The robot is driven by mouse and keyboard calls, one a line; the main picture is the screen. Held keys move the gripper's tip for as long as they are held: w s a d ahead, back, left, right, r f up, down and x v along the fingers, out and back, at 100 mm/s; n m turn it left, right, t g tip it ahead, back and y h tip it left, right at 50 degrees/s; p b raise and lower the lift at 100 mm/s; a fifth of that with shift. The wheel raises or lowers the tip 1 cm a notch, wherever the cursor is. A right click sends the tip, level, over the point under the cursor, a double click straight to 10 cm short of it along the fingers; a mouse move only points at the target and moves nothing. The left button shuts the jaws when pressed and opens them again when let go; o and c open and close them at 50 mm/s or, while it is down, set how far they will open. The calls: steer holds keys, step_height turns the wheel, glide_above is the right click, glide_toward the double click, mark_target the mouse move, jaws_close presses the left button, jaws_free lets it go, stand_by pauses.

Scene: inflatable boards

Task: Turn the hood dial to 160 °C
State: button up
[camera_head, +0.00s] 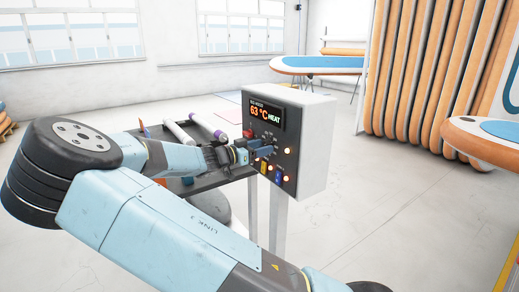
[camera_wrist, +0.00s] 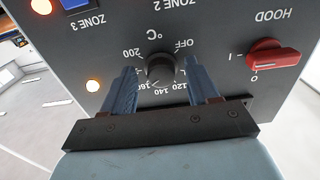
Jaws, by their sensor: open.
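The control box (camera_head: 312,150) is white with a dark front panel. Its display (camera_head: 265,111) reads 63 °C HEAT. In the wrist view, which shows the panel upside down, the black temperature dial (camera_wrist: 161,68) has a scale with OFF, 120, 140, 160 and 200 °C. Its pointer is too small to read. My gripper (camera_wrist: 160,72) is open, with one blue finger on each side of the dial. I cannot tell whether either finger touches it. In the head view my gripper (camera_head: 250,152) is at the panel and hides the dial.
A red rotary switch (camera_wrist: 274,56) marked HOOD is close beside one finger. Lit lamps and a blue switch (camera_wrist: 75,4) are on the panel. A dark tray (camera_head: 208,181) with rolls and tools adjoins the box. Inflatable boards (camera_head: 425,70) stand at right.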

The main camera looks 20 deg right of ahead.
steer(key=shift+a, duration=0.1)
steer(key=v, duration=1.3)
steer(key=shift+a, duration=0.3)
steer(key=shift+s, duration=0.1)
